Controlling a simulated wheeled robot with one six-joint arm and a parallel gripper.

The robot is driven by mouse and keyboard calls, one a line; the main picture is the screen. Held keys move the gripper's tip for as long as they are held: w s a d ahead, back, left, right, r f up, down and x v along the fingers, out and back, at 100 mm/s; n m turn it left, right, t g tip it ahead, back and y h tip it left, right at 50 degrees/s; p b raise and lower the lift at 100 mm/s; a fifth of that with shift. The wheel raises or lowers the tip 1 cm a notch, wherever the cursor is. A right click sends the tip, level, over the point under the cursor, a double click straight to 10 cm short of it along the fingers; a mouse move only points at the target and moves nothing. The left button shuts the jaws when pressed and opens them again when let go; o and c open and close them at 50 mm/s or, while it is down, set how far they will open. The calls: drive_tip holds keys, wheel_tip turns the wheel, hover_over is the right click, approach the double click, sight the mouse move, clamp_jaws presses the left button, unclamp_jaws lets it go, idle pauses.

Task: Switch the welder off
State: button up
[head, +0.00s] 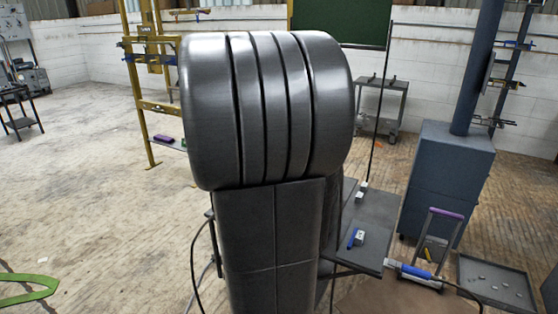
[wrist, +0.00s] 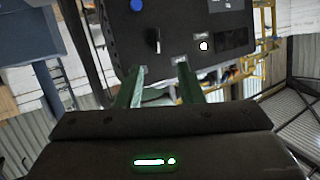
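In the wrist view a dark machine panel, which looks like the welder's (wrist: 180,22), fills the top middle. It carries a blue knob (wrist: 138,5), a small grey upright switch lever (wrist: 155,40), a bright white round light (wrist: 204,46) and a dark rectangular window (wrist: 231,41). My gripper (wrist: 160,67) points at the panel's lower part, its two green-tinted fingers apart with nothing visible between them. The lever shows just beyond and between the fingertips; I cannot tell whether they touch the panel. In the head view my arm covers the middle, and neither gripper nor this panel shows.
In the head view a dark table (head: 372,225) with small blocks stands right of my arm. A blue cabinet (head: 447,185), a purple-handled cart (head: 440,235) and a tray (head: 495,283) lie further right. A yellow frame (head: 140,85) stands behind left. Open floor (head: 95,190) lies left.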

drive_tip(key=w+a+f+m+t+h, duration=0.1)
drive_tip(key=w+a+f+m+h, duration=0.3)
drive_tip(key=w+a+m+h, duration=0.25)
drive_tip(key=w+d+h, duration=0.1)
drive_tip(key=w+d, duration=0.2)
drive_tip(key=w, duration=0.3)
drive_tip(key=w+d+n, duration=0.1)
drive_tip(key=w+d, duration=0.3)
drive_tip(key=w, duration=0.2)
drive_tip(key=shift+w+d+f+h, duration=0.2)
drive_tip(key=shift+w+d+h, duration=0.05)
drive_tip(key=shift+w+h, duration=0.15)
clamp_jaws()
